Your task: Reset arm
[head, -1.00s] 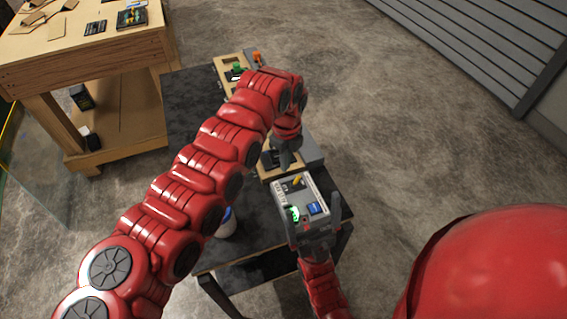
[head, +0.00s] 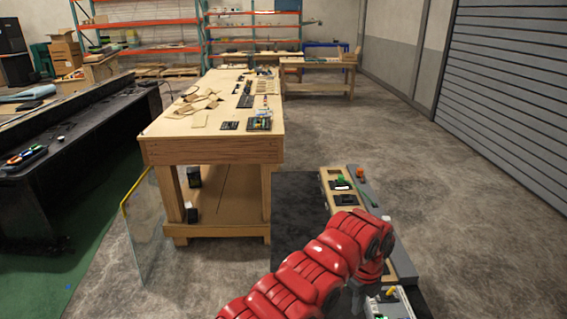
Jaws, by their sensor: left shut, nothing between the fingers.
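My left arm comes in red and segmented from the bottom middle of the head view. Its wrist bends down at the lower right, and the small grey left gripper (head: 358,296) points down, partly cut by the frame edge. It is shut and empty. A grey console box (head: 392,303) with a yellow part and a green light shows just right of it at the bottom edge, mostly cut off. My right gripper is not seen.
A wooden tray with green and black parts (head: 340,184) and a grey strip with an orange knob (head: 360,173) lie on the dark table (head: 298,205). A wooden workbench (head: 212,150) stands behind left, near a clear panel (head: 146,230). Open floor lies right.

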